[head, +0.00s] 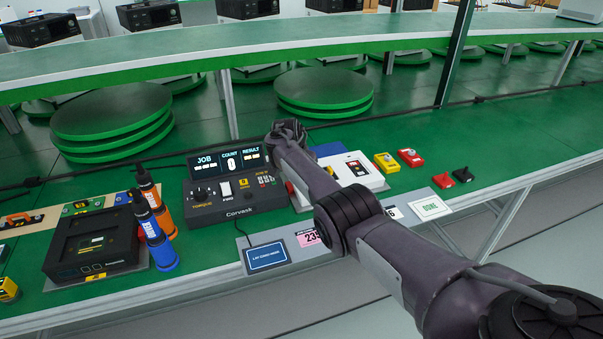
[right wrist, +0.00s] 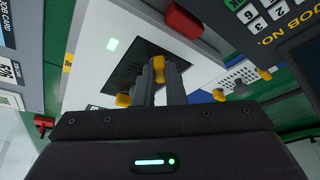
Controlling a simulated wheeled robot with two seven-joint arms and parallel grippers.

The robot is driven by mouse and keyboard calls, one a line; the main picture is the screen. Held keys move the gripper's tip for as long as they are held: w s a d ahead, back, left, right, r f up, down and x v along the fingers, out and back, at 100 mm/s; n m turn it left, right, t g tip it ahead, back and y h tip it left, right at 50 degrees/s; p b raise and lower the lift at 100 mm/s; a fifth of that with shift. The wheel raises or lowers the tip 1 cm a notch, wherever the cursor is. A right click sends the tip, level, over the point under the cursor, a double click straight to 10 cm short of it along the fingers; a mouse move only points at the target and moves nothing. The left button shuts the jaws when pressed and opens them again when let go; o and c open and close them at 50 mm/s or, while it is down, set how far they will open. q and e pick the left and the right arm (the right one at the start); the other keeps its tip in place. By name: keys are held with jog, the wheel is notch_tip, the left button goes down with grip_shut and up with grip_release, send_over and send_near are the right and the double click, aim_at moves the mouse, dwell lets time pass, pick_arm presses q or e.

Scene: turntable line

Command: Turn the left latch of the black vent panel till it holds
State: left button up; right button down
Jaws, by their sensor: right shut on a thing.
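The black vent panel (right wrist: 138,70) lies on top of a white box (right wrist: 95,75), partly hidden behind the fingers. In the head view the white box (head: 373,180) stands right of the control console, partly covered by my right arm. In the right wrist view my right gripper (right wrist: 165,68) is at the panel, its fingers shut on a latch that they mostly hide. A yellow piece (right wrist: 123,100) shows just left of the fingers and another yellow piece (right wrist: 220,95) to their right. The latch's turn angle cannot be told. My left gripper is not in view.
The dark console (head: 238,208) with a lit display stands left of the box. Yellow (head: 386,162) and red (head: 410,157) pieces sit to its right.

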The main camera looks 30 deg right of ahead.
jog(key=c, duration=1.5)
grip_release()
jog(key=p+v, duration=0.2)
jog(key=v, duration=0.4)
jog(key=shift+s+a+r, duration=0.1)
jog(key=shift+r, duration=0.3)
jog(key=shift+a+r, duration=0.2)
jog(key=shift+r, duration=0.2)
